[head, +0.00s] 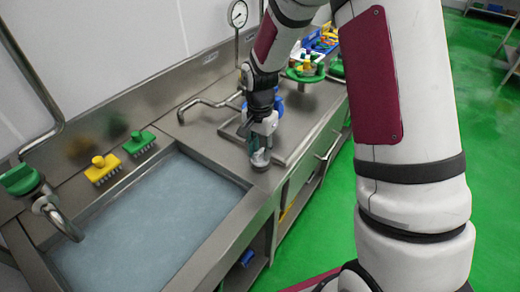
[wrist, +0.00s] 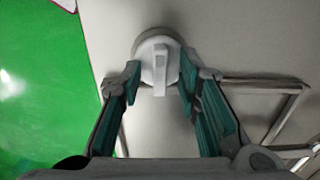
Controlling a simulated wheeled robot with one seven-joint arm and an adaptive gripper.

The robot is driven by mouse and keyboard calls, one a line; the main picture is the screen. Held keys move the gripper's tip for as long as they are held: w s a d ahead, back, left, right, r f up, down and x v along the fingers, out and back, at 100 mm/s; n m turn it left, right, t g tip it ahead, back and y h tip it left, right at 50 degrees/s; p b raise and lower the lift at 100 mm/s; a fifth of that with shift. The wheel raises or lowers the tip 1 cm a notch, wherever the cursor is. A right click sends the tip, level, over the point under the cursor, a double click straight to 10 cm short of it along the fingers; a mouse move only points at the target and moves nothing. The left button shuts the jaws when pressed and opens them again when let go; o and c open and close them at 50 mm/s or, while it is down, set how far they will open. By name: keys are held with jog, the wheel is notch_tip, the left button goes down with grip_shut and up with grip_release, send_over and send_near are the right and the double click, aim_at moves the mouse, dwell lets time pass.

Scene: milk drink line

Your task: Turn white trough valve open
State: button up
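The white trough valve (wrist: 160,65) shows in the wrist view as a round white knob with a straight raised bar across it. The bar points roughly along the line of my fingers. My gripper (wrist: 160,84) is open, with its teal-padded fingers on either side of the bar and a visible gap to it on both sides. In the head view my gripper (head: 261,143) points down over the counter edge beside the trough. The valve (head: 260,160) shows only partly there, below the fingers. I cannot tell whether the fingers touch the knob's rim.
The steel trough (head: 150,230) full of bluish liquid lies to the left. A green brush (head: 139,142) and a yellow brush (head: 102,168) lie on its back ledge. Green floor is open at right.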

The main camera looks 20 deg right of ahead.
jog(key=shift+f, duration=0.2)
grip_shut()
